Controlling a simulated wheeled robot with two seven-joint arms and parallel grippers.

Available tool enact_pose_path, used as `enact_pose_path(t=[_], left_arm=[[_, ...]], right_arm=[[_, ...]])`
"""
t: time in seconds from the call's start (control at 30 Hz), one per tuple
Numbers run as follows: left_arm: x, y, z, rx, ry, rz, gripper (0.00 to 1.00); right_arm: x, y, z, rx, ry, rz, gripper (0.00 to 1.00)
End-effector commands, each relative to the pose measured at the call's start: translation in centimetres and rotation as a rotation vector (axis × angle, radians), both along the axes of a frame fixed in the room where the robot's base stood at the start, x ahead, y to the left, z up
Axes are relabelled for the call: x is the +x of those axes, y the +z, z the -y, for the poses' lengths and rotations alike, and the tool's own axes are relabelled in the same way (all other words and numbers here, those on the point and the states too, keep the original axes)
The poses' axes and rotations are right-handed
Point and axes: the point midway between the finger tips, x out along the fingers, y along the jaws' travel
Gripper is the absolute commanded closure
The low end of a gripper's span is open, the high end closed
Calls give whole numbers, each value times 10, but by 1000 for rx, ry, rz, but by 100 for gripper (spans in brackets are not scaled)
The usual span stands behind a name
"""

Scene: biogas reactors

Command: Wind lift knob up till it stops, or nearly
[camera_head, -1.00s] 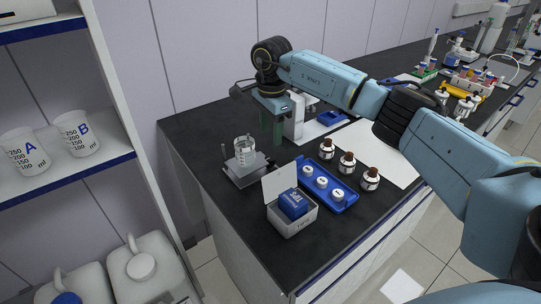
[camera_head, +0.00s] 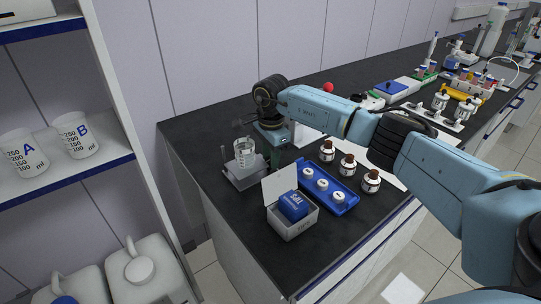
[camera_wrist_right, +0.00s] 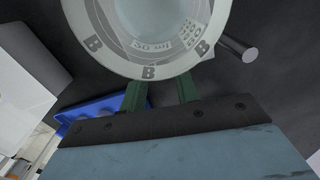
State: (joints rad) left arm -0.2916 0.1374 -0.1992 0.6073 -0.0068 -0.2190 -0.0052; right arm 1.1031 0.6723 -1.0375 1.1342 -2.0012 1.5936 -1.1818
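The lift (camera_head: 240,182) is a small grey stand at the bench's left end with a glass beaker (camera_head: 244,152) on it. My right gripper (camera_head: 274,158) points down close beside the beaker's right side. In the right wrist view the beaker (camera_wrist_right: 150,72), marked B, fills the top. The green fingers (camera_wrist_right: 161,88) stand apart with dark bench showing between them; their tips run behind the beaker's edge. A grey rod with a round end (camera_wrist_right: 247,53) sticks out beside the beaker. I cannot make out the lift knob clearly. My left gripper is not in view.
An open white box (camera_head: 292,226) with a blue pack stands in front of the lift. A blue tray (camera_head: 345,206) with white-capped items and several brown bottles (camera_head: 347,163) stand to the right. A shelf (camera_head: 100,168) with two beakers is at left.

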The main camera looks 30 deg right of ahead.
Motion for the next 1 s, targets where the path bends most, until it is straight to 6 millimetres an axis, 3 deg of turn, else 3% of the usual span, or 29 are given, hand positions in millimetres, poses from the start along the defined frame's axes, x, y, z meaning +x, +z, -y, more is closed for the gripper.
enact_pose_path(t=[0.03,0.2,0.5,0.8,0.83,1.0], left_arm=[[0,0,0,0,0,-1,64],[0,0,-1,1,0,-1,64],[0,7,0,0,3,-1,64],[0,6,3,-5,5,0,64],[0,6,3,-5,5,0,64],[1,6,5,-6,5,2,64]], right_arm=[[0,0,0,0,0,0,76],[0,0,0,0,0,0,94],[0,1,0,0,-127,-1,94],[0,0,0,0,-138,0,94],[0,0,0,0,-138,0,68],[0,0,0,0,-137,0,50]])
